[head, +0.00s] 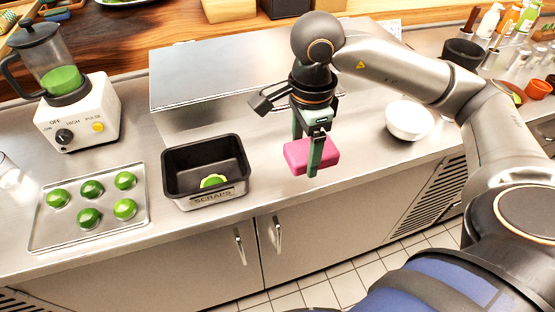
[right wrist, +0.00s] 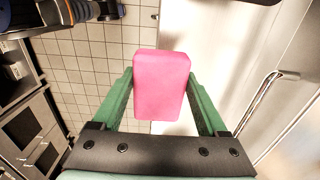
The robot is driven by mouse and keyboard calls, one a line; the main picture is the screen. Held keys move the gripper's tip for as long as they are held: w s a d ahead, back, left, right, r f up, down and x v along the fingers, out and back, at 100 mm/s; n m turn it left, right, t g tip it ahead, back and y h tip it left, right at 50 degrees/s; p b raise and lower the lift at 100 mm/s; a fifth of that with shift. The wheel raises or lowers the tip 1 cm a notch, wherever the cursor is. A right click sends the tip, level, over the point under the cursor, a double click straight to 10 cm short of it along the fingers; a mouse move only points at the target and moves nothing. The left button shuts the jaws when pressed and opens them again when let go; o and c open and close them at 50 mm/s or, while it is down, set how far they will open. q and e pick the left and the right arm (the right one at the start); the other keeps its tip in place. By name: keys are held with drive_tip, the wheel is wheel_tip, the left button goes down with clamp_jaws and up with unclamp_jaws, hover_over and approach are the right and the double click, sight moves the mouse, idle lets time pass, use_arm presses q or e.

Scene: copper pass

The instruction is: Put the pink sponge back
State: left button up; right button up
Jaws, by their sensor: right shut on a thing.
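The pink sponge (head: 298,156) is a rounded block, held between the green fingers of my right gripper (head: 316,160) above the front part of the steel counter in the head view. In the right wrist view the sponge (right wrist: 161,85) sits between both fingers of the right gripper (right wrist: 162,100), with its far end sticking out past them. The right gripper is shut on it. The sponge looks clear of the counter, though the exact height is hard to judge. My left gripper is in neither view.
A black scraps bin (head: 205,195) stands left of the sponge, and a white bowl (head: 409,120) right of it. A tray (head: 70,235) with several green items and a blender (head: 75,110) are at the left. A steel box (head: 215,75) stands behind. Counter (head: 370,160) between sponge and bowl is bare.

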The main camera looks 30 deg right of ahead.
hover_over(278, 172)
wheel_tip(278, 172, down, 7)
drive_tip(key=shift+r+p, duration=0.1)
drive_tip(key=shift+p, duration=0.3)
wheel_tip(278, 172, down, 3)
drive_tip(key=shift+f+p, duration=0.1)
drive_tip(key=shift+p, duration=0.35)
drive_tip(key=shift+f, duration=0.2)
drive_tip(key=o, duration=1.2)
drive_tip(key=shift+r, duration=0.1)
